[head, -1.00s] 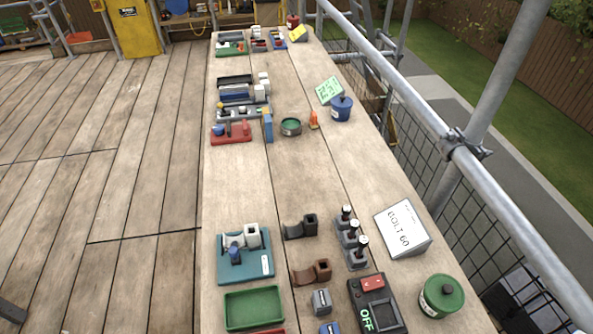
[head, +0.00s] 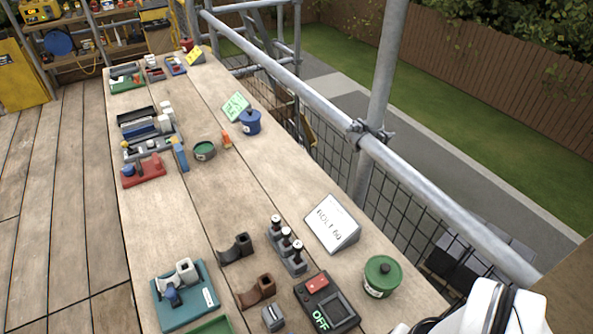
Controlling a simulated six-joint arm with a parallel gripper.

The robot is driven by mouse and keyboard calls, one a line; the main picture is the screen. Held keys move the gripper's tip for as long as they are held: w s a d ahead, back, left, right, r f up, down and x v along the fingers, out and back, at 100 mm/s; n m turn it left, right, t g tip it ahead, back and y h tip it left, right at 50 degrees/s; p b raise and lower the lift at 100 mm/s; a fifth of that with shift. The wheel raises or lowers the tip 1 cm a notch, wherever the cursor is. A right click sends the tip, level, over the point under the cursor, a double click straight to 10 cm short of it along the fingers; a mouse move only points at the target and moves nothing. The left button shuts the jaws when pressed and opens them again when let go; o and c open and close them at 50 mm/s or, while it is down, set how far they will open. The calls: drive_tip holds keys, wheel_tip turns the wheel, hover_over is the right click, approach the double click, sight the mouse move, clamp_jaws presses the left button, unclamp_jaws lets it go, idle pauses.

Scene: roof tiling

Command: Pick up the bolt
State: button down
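Several bolt-like pieces with dark heads and light collars (head: 286,238) stand upright in a row of grey blocks (head: 294,261) on the wooden bench, right of its middle. A white sign reading "BOLT 60" (head: 332,224) leans just right of them. I cannot tell which piece the task means. A white and black part of my arm shows at the bottom right corner. My gripper is out of view.
A scaffold rail (head: 430,198) runs along the right.

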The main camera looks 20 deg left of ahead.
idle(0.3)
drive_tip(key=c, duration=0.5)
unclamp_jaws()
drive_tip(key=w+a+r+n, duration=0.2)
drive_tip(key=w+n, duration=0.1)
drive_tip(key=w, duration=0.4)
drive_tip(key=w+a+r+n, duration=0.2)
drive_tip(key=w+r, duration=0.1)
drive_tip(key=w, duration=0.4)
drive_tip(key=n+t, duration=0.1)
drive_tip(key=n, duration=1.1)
hover_over(276, 218)
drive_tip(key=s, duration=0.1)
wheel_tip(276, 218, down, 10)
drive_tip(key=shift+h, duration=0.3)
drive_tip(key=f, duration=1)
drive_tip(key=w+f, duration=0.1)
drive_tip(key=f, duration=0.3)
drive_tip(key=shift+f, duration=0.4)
